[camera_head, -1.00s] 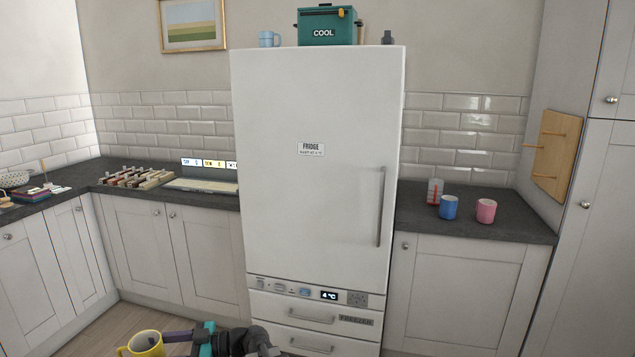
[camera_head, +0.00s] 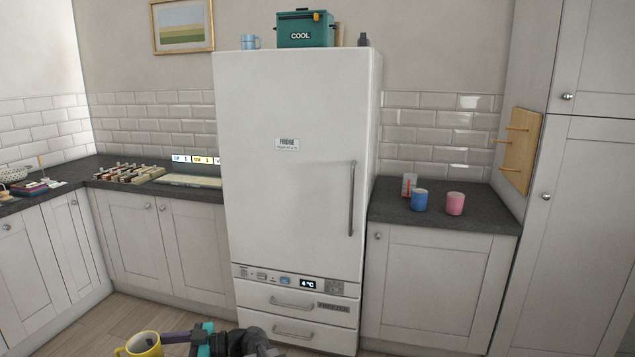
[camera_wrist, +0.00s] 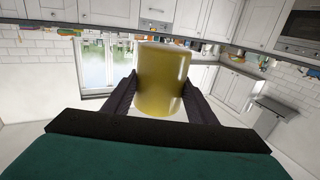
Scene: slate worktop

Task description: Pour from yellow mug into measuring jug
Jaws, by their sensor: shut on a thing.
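The yellow mug (camera_head: 143,344) is at the bottom left of the head view, upright, with its handle to the left. My gripper (camera_head: 162,340) is shut on it. In the wrist view the yellow mug (camera_wrist: 163,80) stands between the two dark fingers of my gripper (camera_wrist: 160,100). The inside of the mug is too little seen to tell what it holds. The measuring jug (camera_head: 409,185), clear with red marks, stands on the slate worktop right of the fridge, partly hidden behind a blue mug. My gripper is far from it, low and to the left.
A blue mug (camera_head: 419,200) and a pink mug (camera_head: 455,203) stand in front and right of the jug on the worktop (camera_head: 480,222). The tall white fridge (camera_head: 290,190) stands left of that worktop. A wooden peg board (camera_head: 521,150) is on the right. The floor (camera_head: 110,325) shows clear at lower left.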

